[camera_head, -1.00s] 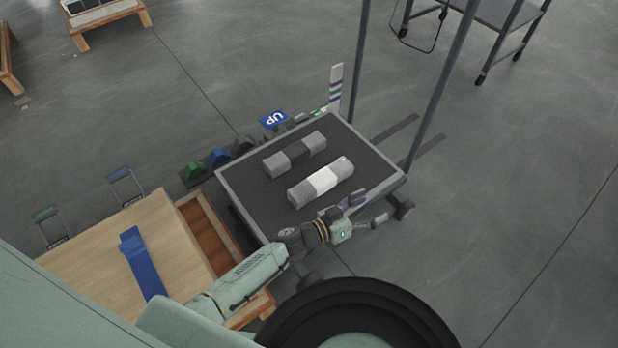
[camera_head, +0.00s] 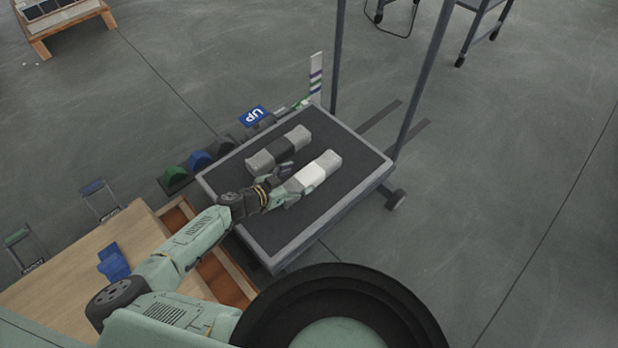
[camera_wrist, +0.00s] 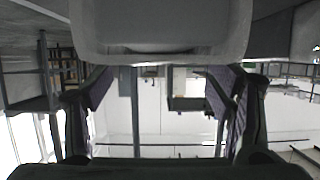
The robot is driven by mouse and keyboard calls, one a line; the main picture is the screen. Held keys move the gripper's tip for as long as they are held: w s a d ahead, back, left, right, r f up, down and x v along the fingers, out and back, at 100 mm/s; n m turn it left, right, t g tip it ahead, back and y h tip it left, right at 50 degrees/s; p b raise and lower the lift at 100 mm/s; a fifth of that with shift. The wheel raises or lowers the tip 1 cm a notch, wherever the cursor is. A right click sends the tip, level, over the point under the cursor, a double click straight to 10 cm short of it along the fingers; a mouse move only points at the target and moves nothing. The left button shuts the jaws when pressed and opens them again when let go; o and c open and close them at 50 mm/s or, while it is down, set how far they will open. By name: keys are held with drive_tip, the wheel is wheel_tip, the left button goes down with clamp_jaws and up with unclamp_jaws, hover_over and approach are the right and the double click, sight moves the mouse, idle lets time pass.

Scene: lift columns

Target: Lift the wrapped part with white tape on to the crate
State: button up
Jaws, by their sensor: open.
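The wrapped part with white tape (camera_head: 313,175) is a grey bar with a white band, lying on the dark platform (camera_head: 345,190) of the lift cart. My gripper (camera_head: 288,186) is open at its lower left end, with one finger on either side of the bar in the picture. I cannot tell whether they touch it. In the wrist view my gripper's purple-lined fingers (camera_wrist: 160,100) stand wide apart. A pale grey shape fills the top there, and I cannot tell what it is. The wooden crate (camera_head: 60,255) has a pale top board and stands at lower left.
A second grey wrapped part with a dark band (camera_head: 281,151) lies close behind. A blue strap (camera_head: 113,262) lies on the crate's top. Upright posts (camera_head: 425,80) rise at the platform's far right side. A blue "UP" sign (camera_head: 252,116) stands at the platform's back left.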

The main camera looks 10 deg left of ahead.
sight(306, 175)
drive_tip(key=x, duration=0.3)
drive_tip(key=shift+w+f, duration=0.1)
drive_tip(key=shift+f, duration=0.05)
drive_tip(key=c, duration=1.8)
